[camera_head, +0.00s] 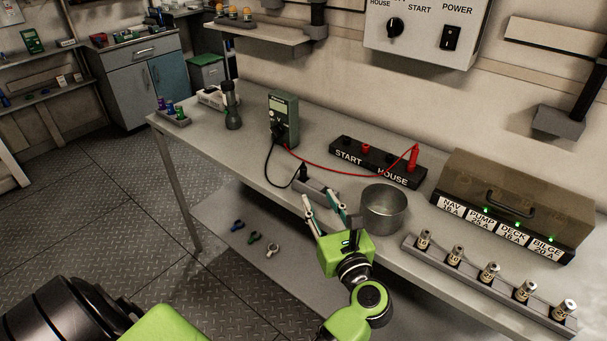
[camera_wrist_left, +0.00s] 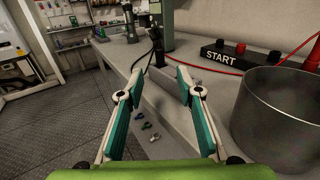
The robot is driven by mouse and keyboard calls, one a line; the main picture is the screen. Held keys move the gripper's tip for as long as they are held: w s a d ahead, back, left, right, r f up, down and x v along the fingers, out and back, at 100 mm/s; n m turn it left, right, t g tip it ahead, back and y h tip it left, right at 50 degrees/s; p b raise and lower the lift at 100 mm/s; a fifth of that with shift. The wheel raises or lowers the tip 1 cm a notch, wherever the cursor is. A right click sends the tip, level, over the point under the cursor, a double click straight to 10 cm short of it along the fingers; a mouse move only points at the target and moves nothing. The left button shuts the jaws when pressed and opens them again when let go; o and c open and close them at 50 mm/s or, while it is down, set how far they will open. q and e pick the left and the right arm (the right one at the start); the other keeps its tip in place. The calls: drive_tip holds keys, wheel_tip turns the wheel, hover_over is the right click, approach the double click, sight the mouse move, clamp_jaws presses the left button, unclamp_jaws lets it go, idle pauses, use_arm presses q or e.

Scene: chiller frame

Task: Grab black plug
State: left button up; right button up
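The black plug (camera_head: 303,173) stands upright at the far-left end of a small grey holder (camera_head: 322,192) near the bench's front edge. A black lead runs from it to the green multimeter (camera_head: 283,117). In the left wrist view the black plug (camera_wrist_left: 156,36) shows beyond the fingertips, near the picture's middle. My left gripper (camera_head: 317,197) is open and empty, its teal-padded fingers spread. It is just in front of the holder, apart from the plug. In the left wrist view the gripper (camera_wrist_left: 157,73) has clear space between its tips. My right gripper is not in view.
A metal pot (camera_head: 384,211) stands close to the right of my left gripper. A red lead (camera_head: 345,174) runs to a red plug (camera_head: 413,158) on the START/HOUSE block (camera_head: 375,161). A torch (camera_head: 232,108) stands behind left. Small coloured items lie on the lower shelf.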

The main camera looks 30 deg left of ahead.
sight(305, 172)
use_arm(q)
drive_tip(key=x, duration=1.3)
drive_tip(key=shift+p, duration=0.4)
drive_tip(key=shift+s+d, duration=0.1)
clamp_jaws()
